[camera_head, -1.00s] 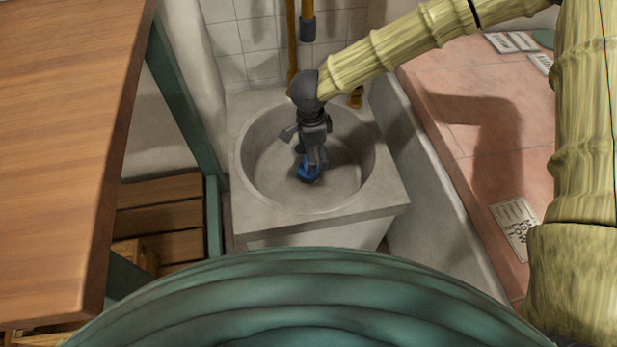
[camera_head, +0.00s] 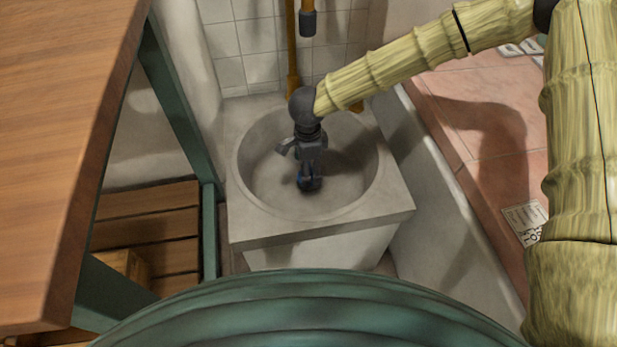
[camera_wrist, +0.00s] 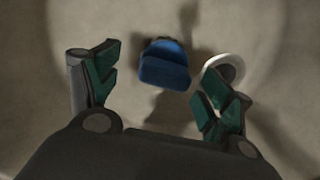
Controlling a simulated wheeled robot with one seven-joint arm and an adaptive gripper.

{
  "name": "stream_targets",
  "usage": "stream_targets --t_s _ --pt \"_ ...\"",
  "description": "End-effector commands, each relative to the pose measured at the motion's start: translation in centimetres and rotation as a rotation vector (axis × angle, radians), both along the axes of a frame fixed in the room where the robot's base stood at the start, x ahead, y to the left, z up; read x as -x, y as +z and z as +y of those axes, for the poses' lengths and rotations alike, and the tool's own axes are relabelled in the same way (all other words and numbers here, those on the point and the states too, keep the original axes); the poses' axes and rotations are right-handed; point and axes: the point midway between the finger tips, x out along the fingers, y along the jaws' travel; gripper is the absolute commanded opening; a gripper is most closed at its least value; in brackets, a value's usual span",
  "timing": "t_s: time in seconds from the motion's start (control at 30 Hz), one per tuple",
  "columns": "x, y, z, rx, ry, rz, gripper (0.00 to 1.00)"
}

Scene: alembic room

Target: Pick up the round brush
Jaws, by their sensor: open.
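A small blue object, which looks like the round brush (camera_wrist: 165,65), lies in the round basin of the stone sink (camera_head: 250,226). In the wrist view my gripper (camera_wrist: 158,82) is open, with green-padded fingers on either side of the brush's near side. The brush sits slightly beyond the fingertips, between them and not visibly touched. Its handle or bristles cannot be made out clearly.
A pale ring (camera_wrist: 224,68), perhaps the drain, lies by the right finger. The basin wall surrounds my gripper. A wooden tabletop (camera_head: 65,140) stands at left, a pink tiled surface (camera_head: 490,130) at right, and brass pipes (camera_head: 292,50) behind.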

Motion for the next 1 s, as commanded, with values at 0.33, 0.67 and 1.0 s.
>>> stream_targets --t_s 0.33,0.67,1.0 --pt "-0.7 -4.0 -0.1 0.0 0.0 0.0 0.8" --pt "-0.7 -4.8 -0.1 0.0 0.001 0.0 0.8" --pt "-0.6 -4.8 -0.1 0.0 0.001 0.0 0.29"
